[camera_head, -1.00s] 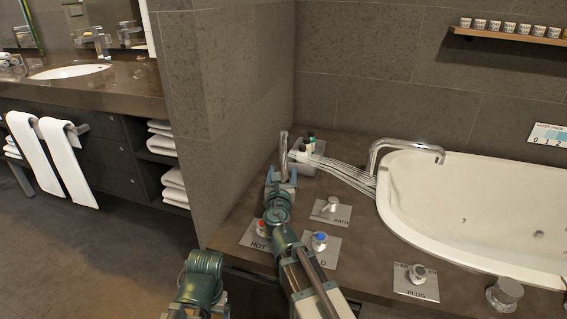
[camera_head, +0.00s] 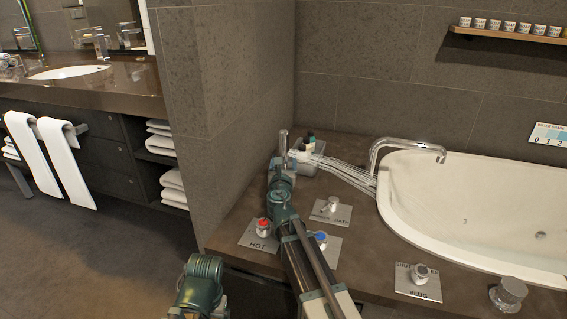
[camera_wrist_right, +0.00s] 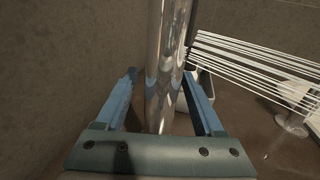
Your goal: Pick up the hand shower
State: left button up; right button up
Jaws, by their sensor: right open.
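The hand shower (camera_head: 283,142) is a slim chrome cylinder standing upright on the tub deck near the wall corner. Its lower part is hidden behind my right gripper (camera_head: 282,162) in the head view. In the right wrist view the chrome hand shower (camera_wrist_right: 166,55) runs between the two blue fingers of my right gripper (camera_wrist_right: 160,78). That gripper is open, with a finger on each side and visible gaps to the shower. My left gripper is out of view; only a green joint of mine shows at the bottom.
A wire rack (camera_head: 345,174) and a small tray with bottles (camera_head: 309,143) sit close to the right of the shower. A chrome spout (camera_head: 405,145) and white bathtub (camera_head: 470,215) lie further right.

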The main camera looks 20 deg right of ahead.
aim_at(285, 134)
grip_shut()
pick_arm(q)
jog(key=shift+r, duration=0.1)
pick_arm(e)
jog(key=shift+r, duration=0.1)
dwell(0.4)
notch_tip(285, 134, up, 10)
jog(key=p, duration=1)
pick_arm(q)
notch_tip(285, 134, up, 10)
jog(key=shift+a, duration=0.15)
pick_arm(e)
jog(key=shift+s, duration=0.1)
